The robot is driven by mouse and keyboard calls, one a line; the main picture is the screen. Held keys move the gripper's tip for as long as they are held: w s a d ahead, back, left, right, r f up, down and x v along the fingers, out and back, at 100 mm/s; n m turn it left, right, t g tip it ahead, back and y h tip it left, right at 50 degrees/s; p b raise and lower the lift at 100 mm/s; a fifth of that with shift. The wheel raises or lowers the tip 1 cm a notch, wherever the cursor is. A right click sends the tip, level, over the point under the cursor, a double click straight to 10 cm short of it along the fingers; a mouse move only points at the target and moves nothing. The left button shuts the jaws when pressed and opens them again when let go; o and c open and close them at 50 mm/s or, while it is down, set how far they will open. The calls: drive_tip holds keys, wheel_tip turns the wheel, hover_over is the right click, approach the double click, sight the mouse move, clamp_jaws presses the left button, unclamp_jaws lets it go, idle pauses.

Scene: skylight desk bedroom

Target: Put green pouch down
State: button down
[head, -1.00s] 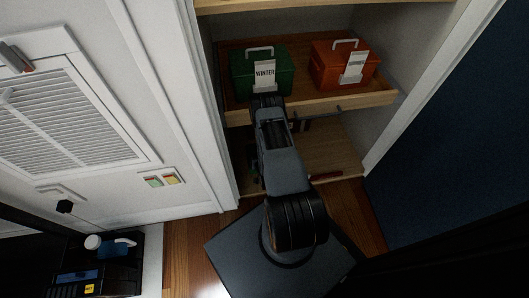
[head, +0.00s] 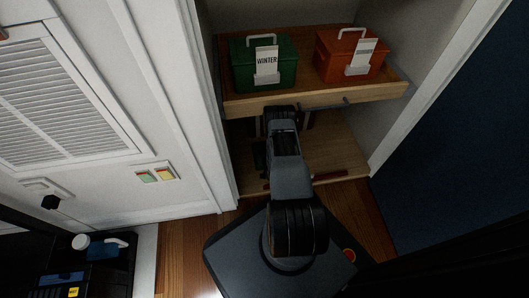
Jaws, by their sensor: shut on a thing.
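I cannot see the green pouch in the head view. My arm reaches forward into the lower space of the cabinet, below the pulled-out wooden drawer (head: 300,101). My gripper's fingers and anything between them are hidden behind my own arm. Dark parts show on both sides of the arm, too dim to make out. The lower shelf (head: 340,150) is bare wood on the right of my arm.
A green box (head: 284,76) labelled WINTER and an orange box (head: 340,66) stand in the drawer above. The cabinet's white side frames bound the opening.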

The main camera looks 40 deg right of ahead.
drive_tip(key=shift+f, duration=0.15)
drive_tip(key=c, duration=1.2)
unclamp_jaws()
